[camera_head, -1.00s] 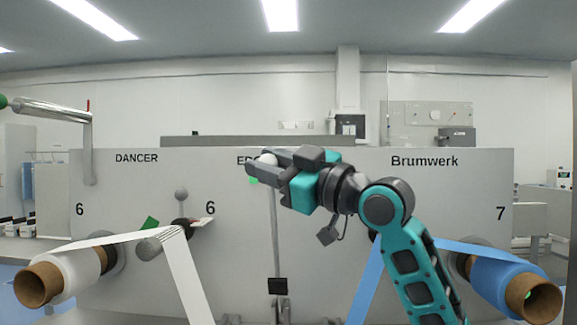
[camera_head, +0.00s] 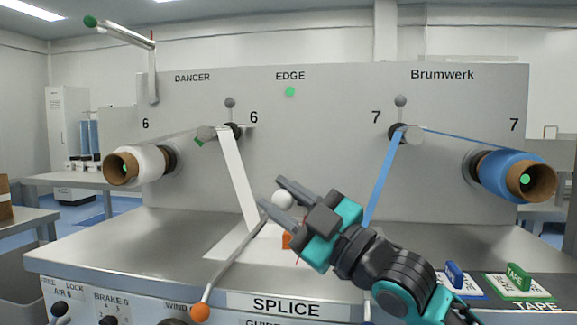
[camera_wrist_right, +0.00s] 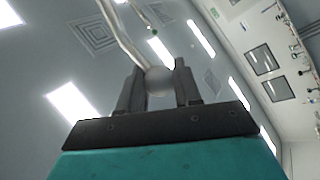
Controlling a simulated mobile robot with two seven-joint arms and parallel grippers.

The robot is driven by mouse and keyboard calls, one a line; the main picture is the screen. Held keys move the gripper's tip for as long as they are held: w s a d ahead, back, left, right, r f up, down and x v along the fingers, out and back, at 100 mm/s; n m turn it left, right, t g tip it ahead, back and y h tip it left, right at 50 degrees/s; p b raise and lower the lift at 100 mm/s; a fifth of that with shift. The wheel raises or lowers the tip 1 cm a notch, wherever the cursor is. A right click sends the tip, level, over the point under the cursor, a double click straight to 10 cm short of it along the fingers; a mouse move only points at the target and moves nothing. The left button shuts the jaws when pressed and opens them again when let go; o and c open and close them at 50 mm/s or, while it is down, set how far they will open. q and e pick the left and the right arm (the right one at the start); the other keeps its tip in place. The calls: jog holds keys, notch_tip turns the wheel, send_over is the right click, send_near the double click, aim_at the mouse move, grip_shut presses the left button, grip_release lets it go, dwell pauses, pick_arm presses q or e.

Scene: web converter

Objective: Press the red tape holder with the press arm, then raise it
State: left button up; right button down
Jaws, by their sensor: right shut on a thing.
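My right gripper (camera_head: 279,192) is shut on the round white knob (camera_head: 283,200) of the press arm, above the middle of the machine deck. The right wrist view shows the knob (camera_wrist_right: 158,80) between the two fingers, with a pale rod running up and left from it. In the head view the rest of the press arm is mostly hidden. A small orange-red piece (camera_head: 287,241), perhaps the red tape holder, shows below the knob, largely covered by my gripper. I cannot tell whether the press arm touches it. My left gripper is not in view.
A lever with an orange ball (camera_head: 200,312) rises from the front edge towards the gripper. A white web (camera_head: 238,180) and a blue web (camera_head: 382,180) run down to the deck. Blue (camera_head: 454,274) and green (camera_head: 518,278) tape pieces stand at the right.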

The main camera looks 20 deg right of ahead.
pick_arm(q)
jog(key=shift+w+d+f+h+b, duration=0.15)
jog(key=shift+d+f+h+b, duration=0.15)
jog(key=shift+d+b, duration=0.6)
pick_arm(e)
notch_tip(320, 180, down, 9)
jog(key=shift+s+a+r, duration=0.15)
jog(key=shift+s+a, duration=0.05)
jog(key=shift+s, duration=0.25)
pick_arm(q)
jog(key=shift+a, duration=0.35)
pick_arm(e)
jog(key=c, duration=0.8)
grip_release()
jog(key=shift+d, duration=0.15)
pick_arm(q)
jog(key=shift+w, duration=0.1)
pick_arm(e)
jog(key=shift+r, duration=0.1)
